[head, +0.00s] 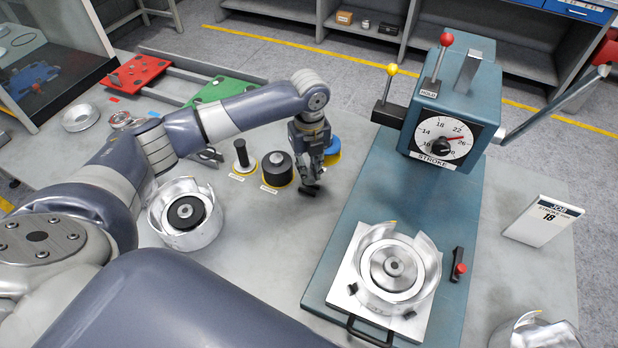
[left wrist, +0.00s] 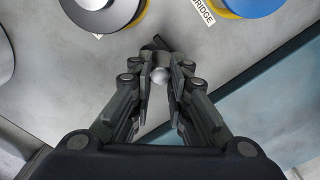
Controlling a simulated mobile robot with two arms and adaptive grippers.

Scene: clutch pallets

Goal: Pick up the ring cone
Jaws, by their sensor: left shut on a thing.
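My left gripper (head: 309,172) points down over the grey bench, between a black holder and a blue one. It is shut on a small part (left wrist: 160,76) with a rounded silver end, seen between the fingers in the left wrist view. A dark piece (left wrist: 157,43) shows just beyond the fingertips there. The fingers hide most of the held part, and I cannot tell for sure that it is the ring cone. In the head view a dark piece (head: 311,190) shows below the fingertips. My right gripper is not in view.
A black knobbed tool (head: 242,155), a wide black tool (head: 277,168) and a blue tool (head: 332,150) stand on yellow bases. A silver clutch drum (head: 185,214) stands left. Another drum (head: 392,268) sits on the blue press (head: 372,195). Bare bench lies in front of the gripper.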

